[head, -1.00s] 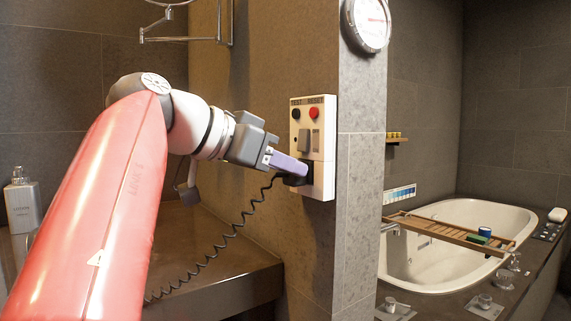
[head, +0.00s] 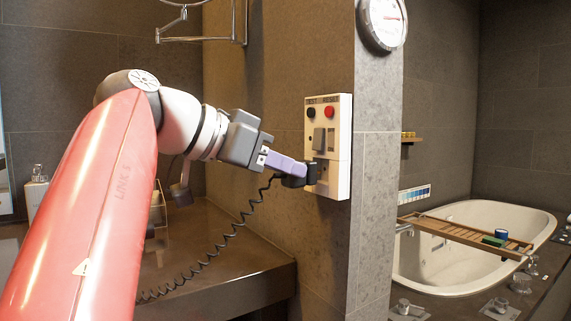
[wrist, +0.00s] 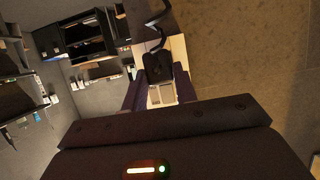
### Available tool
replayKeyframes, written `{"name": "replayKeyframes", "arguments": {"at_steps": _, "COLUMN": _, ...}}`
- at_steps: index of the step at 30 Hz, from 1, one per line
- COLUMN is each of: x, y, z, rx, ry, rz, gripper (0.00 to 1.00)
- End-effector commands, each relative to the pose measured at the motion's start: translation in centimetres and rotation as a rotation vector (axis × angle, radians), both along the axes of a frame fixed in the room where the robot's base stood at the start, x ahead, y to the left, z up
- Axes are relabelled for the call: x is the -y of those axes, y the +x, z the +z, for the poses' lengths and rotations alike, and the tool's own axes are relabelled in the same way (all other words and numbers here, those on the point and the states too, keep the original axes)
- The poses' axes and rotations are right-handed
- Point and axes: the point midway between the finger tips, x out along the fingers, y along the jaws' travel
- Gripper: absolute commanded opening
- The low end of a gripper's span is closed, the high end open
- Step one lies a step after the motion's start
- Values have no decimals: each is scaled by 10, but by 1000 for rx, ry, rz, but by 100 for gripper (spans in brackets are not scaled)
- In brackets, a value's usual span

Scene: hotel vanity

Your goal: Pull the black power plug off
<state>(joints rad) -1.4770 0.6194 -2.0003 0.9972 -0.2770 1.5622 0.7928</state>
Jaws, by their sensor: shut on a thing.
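The black power plug (head: 293,181) is held between the purple fingers of my gripper (head: 289,168), in front of the lower part of a white wall outlet panel (head: 343,150). The panel has a black button, a red button and a grey switch above the plug. A black coiled cord (head: 232,232) hangs from the plug down to the counter. In the wrist view, the plug (wrist: 158,67) sits between both fingers, with the pale panel (wrist: 180,48) behind it. A dark socket area shows at the plug's far end; whether the prongs are clear of it is hidden.
A stone counter (head: 215,262) lies below the cord. The tiled wall corner (head: 372,190) stands right of the panel, with a round dial (head: 383,24) above. A bathtub (head: 455,270) with a wooden tray is further right. A metal wall frame (head: 200,40) is above my arm.

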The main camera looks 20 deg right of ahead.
Motion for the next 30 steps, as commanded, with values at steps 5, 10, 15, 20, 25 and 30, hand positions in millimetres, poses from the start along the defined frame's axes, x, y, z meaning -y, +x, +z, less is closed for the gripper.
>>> {"name": "replayKeyframes", "arguments": {"at_steps": 5, "x": -6, "y": -2, "z": 0, "rx": 1, "ry": -1, "rz": 1, "gripper": 0}}
{"name": "replayKeyframes", "arguments": {"at_steps": 10, "x": -11, "y": -3, "z": 0, "rx": 1, "ry": -1, "rz": 1, "gripper": 0}}
{"name": "replayKeyframes", "arguments": {"at_steps": 15, "x": -15, "y": -5, "z": 0, "rx": 1, "ry": -1, "rz": 1, "gripper": 0}}
{"name": "replayKeyframes", "arguments": {"at_steps": 20, "x": -17, "y": -6, "z": 0, "rx": 0, "ry": 0, "rz": 1, "gripper": 0}}
{"name": "replayKeyframes", "arguments": {"at_steps": 25, "x": -17, "y": -6, "z": 0, "rx": 0, "ry": 0, "rz": 1, "gripper": 0}}
{"name": "replayKeyframes", "arguments": {"at_steps": 30, "x": -17, "y": -6, "z": 0, "rx": 0, "ry": -1, "rz": 0, "gripper": 0}}
